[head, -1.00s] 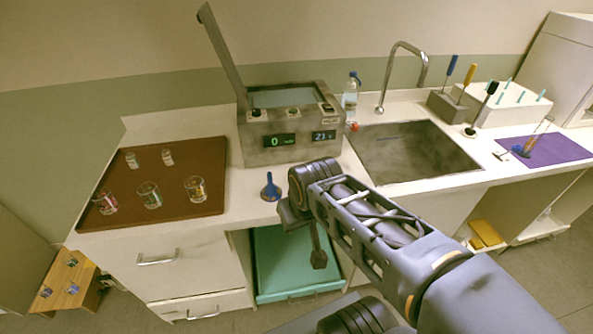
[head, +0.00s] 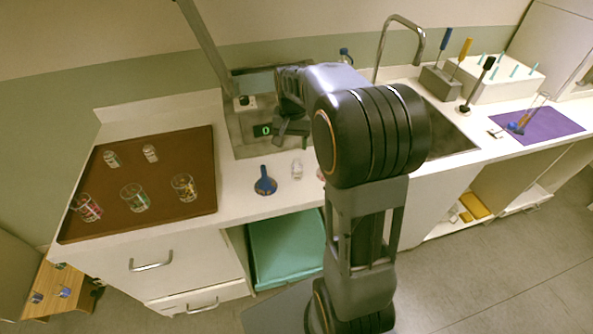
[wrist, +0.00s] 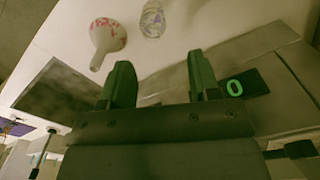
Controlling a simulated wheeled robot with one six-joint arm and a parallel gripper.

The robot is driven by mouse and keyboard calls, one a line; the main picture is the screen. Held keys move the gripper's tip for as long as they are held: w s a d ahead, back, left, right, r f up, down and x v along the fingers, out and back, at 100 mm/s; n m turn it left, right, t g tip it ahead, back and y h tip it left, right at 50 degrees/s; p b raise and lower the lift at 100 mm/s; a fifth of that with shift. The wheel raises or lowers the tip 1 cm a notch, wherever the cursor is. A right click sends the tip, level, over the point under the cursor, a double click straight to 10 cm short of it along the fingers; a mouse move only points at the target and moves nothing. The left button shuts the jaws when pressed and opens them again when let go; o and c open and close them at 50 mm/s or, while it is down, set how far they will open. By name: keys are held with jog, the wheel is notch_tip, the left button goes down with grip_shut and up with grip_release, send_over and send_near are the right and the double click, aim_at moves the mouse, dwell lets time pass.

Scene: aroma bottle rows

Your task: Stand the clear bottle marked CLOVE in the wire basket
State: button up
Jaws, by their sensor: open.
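No label reading CLOVE is legible, and I cannot make out a wire basket. A small clear bottle (head: 297,169) stands on the counter in front of the steel bath. A clear glass thing, probably the same bottle, shows at the top of the wrist view (wrist: 152,18). Several clear glasses (head: 135,198) stand on the brown tray (head: 160,217), their labels unreadable. My gripper (head: 291,133) is in front of the bath's panel, apart from the bottle. In the wrist view its fingers (wrist: 160,85) are apart and empty.
The steel bath (head: 240,133) has its lid (head: 205,45) raised. A faucet (head: 380,45) and purple mat (head: 540,125) are right.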

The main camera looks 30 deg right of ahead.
aim_at(295, 166)
jog(key=shift+s+d+f+p, duration=0.1)
jog(key=shift+f+p, duration=0.1)
jog(key=shift+f, duration=2.4)
jog(key=shift+s+d+f+p, duration=0.1)
jog(key=shift+f+p, duration=0.05)
jog(key=shift+f, duration=2.4)
jog(key=shift+c, duration=0.3)
jog(key=c, duration=0.8)
jog(key=shift+r, duration=0.1)
